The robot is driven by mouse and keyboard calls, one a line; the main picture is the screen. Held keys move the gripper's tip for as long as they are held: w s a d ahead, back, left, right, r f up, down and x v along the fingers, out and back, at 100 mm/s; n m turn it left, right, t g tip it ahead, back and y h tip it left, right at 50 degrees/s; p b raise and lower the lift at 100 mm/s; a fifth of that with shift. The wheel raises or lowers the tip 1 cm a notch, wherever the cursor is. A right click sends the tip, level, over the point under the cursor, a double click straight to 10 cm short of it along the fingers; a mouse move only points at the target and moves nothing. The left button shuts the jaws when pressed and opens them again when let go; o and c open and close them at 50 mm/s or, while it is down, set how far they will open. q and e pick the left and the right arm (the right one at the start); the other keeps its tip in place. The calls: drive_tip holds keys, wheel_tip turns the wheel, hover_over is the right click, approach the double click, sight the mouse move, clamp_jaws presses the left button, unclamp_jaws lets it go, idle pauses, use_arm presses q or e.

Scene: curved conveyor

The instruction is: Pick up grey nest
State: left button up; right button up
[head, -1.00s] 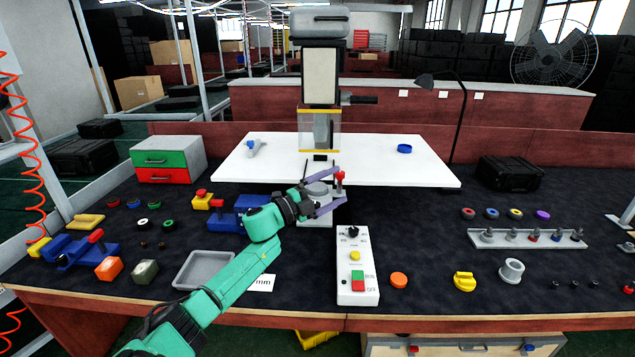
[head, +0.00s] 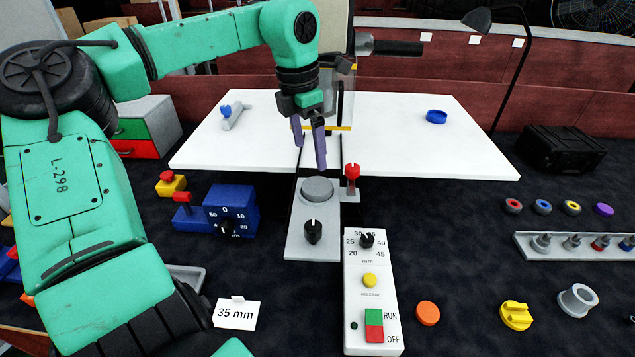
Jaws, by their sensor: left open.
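A round grey disc (head: 317,188) sits on a light grey fixture plate (head: 301,242) at the middle of the bench. A grey hollow ring-shaped part (head: 577,300) stands alone at the right. I cannot tell for sure which of these two is the grey nest. My left gripper (head: 311,155) points down, its purple fingers apart and empty, just above and behind the grey disc in the picture. Whether a finger touches anything is hard to tell. My right gripper is not in view.
A red-topped lever (head: 352,180) stands right of the disc, and a black knob (head: 313,231) in front of it. A white control box (head: 371,335) and a blue dial box (head: 231,210) flank the plate. The white table (head: 420,155) is behind.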

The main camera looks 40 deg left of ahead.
sight(317, 185)
use_arm(q)
drive_tip(key=f, duration=0.4)
drive_tip(key=shift+w+p, duration=0.25)
drive_tip(key=shift+p, duration=0.15)
drive_tip(key=f+p, duration=0.1)
drive_tip(key=w+f+p, duration=0.1)
drive_tip(key=f, duration=0.1)
drive_tip(key=shift+w+f, duration=0.1)
drive_tip(key=shift+f, duration=0.2)
wheel_tip(317, 185, down, 2)
drive_tip(key=shift+w+d+f, duration=0.1)
drive_tip(key=shift+f, duration=0.15)
drive_tip(key=shift+w+f, duration=0.1)
drive_tip(key=c, duration=1.2)
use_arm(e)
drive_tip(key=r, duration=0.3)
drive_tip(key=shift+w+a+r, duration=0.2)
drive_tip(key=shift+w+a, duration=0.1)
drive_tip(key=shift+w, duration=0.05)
